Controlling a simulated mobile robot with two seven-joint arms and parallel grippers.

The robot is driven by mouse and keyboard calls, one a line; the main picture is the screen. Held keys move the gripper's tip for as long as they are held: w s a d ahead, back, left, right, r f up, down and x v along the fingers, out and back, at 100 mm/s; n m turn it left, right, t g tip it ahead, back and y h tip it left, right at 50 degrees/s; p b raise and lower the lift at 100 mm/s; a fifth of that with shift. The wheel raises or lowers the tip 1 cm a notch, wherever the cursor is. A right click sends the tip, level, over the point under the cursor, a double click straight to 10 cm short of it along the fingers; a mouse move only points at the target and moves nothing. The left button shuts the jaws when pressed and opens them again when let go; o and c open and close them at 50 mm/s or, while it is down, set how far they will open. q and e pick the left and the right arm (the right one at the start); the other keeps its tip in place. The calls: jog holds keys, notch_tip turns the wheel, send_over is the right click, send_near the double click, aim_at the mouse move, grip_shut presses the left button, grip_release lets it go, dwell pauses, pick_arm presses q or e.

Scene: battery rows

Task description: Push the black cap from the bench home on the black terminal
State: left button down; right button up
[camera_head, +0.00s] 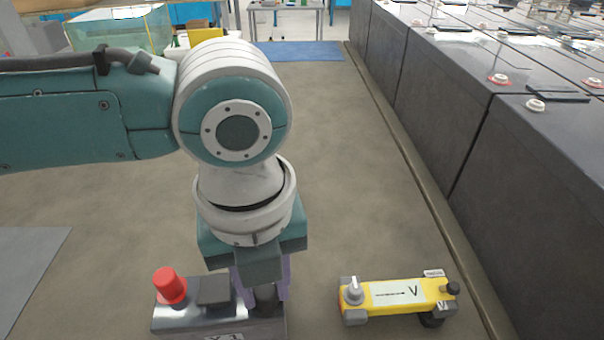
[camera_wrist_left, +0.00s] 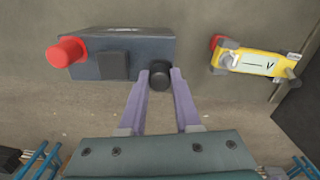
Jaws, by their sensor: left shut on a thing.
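My left gripper (camera_head: 262,290), with purple fingers, is shut on the black cap (camera_head: 266,298) at the right end of a grey battery (camera_head: 180,320). In the left wrist view the black cap (camera_wrist_left: 160,76) sits between the two fingertips (camera_wrist_left: 161,84) at the battery's lower right corner. The black terminal is hidden by the cap and fingers. I cannot tell whether the cap rests on it or how deep it sits. A red cap (camera_head: 170,285) stands at the battery's left end. My right gripper is not in view.
A yellow meter (camera_head: 398,293) marked V lies right of the battery, with a gap between. A row of large dark battery blocks (camera_head: 520,180) runs along the right. A blue mat (camera_head: 300,51) lies at the back. The grey-brown surface between is clear.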

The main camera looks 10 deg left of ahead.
pick_arm(q)
jog(key=shift+c, duration=0.4)
grip_release()
dwell(0.4)
notch_tip(320, 180, up, 7)
jog(key=p, duration=0.7)
jog(key=shift+p, duration=0.4)
